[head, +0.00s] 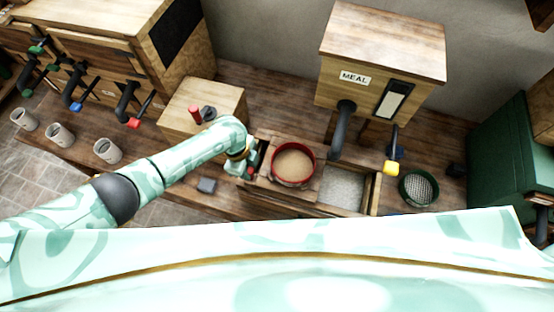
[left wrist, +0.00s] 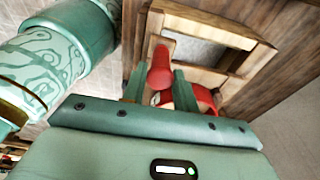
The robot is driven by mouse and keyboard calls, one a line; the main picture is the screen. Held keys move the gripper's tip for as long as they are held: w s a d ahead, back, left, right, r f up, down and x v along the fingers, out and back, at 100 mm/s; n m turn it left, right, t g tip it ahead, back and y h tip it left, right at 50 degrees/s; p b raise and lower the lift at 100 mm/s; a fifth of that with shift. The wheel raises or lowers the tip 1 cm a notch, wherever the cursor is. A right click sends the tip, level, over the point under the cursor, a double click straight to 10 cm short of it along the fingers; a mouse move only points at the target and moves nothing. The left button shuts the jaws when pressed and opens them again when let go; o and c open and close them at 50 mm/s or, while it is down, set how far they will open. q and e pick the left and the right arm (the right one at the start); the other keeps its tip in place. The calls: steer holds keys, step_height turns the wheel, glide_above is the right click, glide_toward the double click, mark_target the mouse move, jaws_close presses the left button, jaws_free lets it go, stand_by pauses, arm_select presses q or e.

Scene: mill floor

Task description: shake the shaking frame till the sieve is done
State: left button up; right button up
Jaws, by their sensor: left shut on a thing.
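The wooden shaking frame (head: 300,194) lies across the left part of an open wooden box (head: 345,212). A red-rimmed sieve (head: 293,163) sits in the frame, with a tan layer of meal inside it. My left gripper (head: 246,167) is at the frame's left side, shut on its red handle. The left wrist view shows the red handle (left wrist: 160,72) between the two fingers, and part of the red sieve (left wrist: 204,98) just beyond, partly hidden by a finger. Pale sifted stuff (head: 343,186) shows in the box right of the frame. My right gripper is not in view.
A bin marked MEAL (head: 378,62) with a dark spout stands behind the box. A green sieve (head: 418,187) lies at the right. A wooden block with a red knob (head: 195,115) is behind my left arm. Several pale cups (head: 107,151) stand far left.

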arm_select(q)
steer(key=shift+w+a, duration=0.3)
steer(key=shift+a, duration=0.55)
steer(key=shift+w+a, duration=0.35)
steer(key=shift+a, duration=0.55)
steer(key=shift+w+a, duration=0.3)
steer(key=shift+a, duration=0.55)
steer(key=shift+w+a, duration=0.1)
steer(key=shift+a, duration=0.05)
steer(key=o, duration=0.9)
steer(key=shift+o, duration=0.2)
steer(key=shift+a, duration=0.15)
step_height(320, 180, up, 9)
steer(key=p, duration=0.6)
steer(key=shift+p, duration=0.3)
